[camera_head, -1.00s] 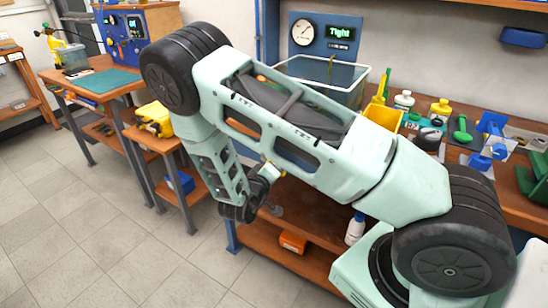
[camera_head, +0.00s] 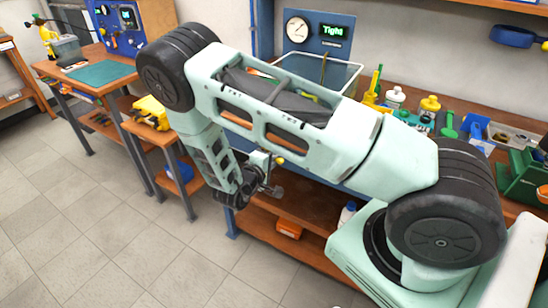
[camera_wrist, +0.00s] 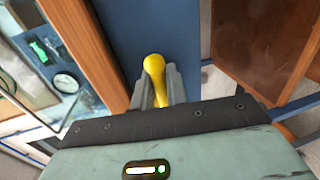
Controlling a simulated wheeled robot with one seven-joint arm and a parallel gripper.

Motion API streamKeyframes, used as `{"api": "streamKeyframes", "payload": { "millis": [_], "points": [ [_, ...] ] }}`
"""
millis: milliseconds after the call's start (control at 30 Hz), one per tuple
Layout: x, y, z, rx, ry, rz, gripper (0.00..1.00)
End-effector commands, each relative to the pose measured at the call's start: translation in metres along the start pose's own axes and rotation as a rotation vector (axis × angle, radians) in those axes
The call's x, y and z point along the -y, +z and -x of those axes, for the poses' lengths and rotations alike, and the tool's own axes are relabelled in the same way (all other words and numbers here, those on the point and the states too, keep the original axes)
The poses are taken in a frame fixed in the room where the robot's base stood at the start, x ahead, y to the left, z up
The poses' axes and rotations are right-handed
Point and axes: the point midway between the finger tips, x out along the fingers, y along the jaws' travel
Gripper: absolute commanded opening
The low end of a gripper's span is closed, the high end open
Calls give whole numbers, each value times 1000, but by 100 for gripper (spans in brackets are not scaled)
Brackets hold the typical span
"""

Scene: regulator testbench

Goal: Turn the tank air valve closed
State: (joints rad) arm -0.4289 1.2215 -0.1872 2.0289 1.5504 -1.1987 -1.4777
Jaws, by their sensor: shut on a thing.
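The yellow knob-ended handle (camera_wrist: 154,66), apparently the tank air valve's lever, is between the grey fingers of my gripper (camera_wrist: 157,88) in the wrist view. My gripper is shut on it, in front of a blue panel. In the head view my gripper (camera_head: 268,172) is at the bench's front, below the tank, and the handle's yellow end (camera_head: 280,160) shows beside it. The valve's body and the handle's lower part are hidden. The clear water tank (camera_head: 345,76) stands on the bench behind my arm.
A gauge panel (camera_head: 310,45) behind the tank reads "Tight". Bottles and tools crowd the bench at right. The wooden bench edge (camera_wrist: 90,45) runs close to my gripper in the wrist view. An orange box (camera_head: 288,229) is on the lower shelf. The tiled floor at left is clear.

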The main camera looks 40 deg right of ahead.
Motion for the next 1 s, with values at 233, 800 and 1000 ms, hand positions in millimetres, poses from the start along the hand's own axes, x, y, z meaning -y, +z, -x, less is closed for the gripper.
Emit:
{"api": "streamKeyframes", "payload": {
  "millis": [233, 800, 1000],
  "points": [
    [1, 0, 1, 0, -3, 5, 0],
    [0, -1, 6, -1, -1, 1, 33],
    [1, -2, 40, -4, -2, 0, 33]
  ]
}}
